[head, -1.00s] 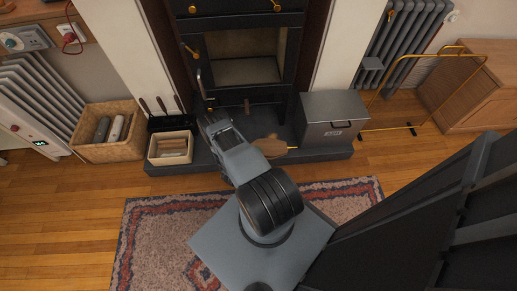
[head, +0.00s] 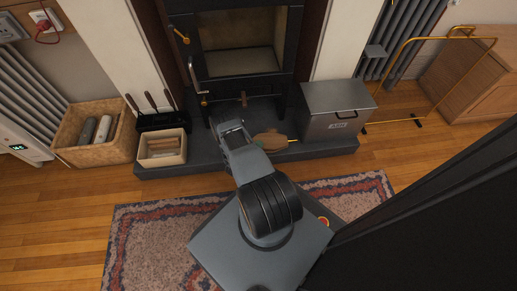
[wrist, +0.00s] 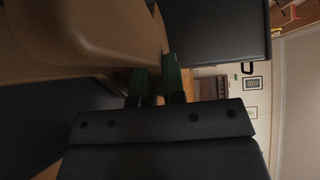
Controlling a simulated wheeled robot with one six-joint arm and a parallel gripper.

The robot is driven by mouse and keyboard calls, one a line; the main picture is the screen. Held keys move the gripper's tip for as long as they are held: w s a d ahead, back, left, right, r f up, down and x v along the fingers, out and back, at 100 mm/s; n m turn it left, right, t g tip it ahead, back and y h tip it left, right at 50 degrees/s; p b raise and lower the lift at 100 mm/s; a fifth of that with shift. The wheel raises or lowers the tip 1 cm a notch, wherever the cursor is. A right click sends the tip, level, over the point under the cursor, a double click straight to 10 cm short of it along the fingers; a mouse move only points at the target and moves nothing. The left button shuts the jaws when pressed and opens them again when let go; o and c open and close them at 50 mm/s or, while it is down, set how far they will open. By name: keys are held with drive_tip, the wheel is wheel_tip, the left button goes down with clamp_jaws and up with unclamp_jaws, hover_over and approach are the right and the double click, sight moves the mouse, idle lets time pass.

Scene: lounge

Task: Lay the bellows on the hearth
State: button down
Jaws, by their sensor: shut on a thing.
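The bellows (head: 271,141) are tan and wooden with a brass-coloured nozzle pointing right. In the head view they show just right of my forearm, over the front part of the dark stone hearth (head: 195,163). My gripper (wrist: 157,84) is shut on the bellows, its green-padded fingers at the edge of the tan board (wrist: 70,35), which fills the upper left of the wrist view. In the head view my arm hides the fingers. I cannot tell whether the bellows touch the hearth or hang above it.
A grey lidded ash box (head: 338,110) stands on the hearth right of the bellows. A small crate (head: 162,158) and a fire-tool stand (head: 158,121) stand left, beside a log basket (head: 92,152). The black stove (head: 240,90) is behind. A patterned rug (head: 150,235) lies in front.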

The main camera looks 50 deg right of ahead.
drive_tip(key=shift+f, duration=0.15)
drive_tip(key=shift+f, duration=0.2)
drive_tip(key=c, duration=1.2)
unclamp_jaws()
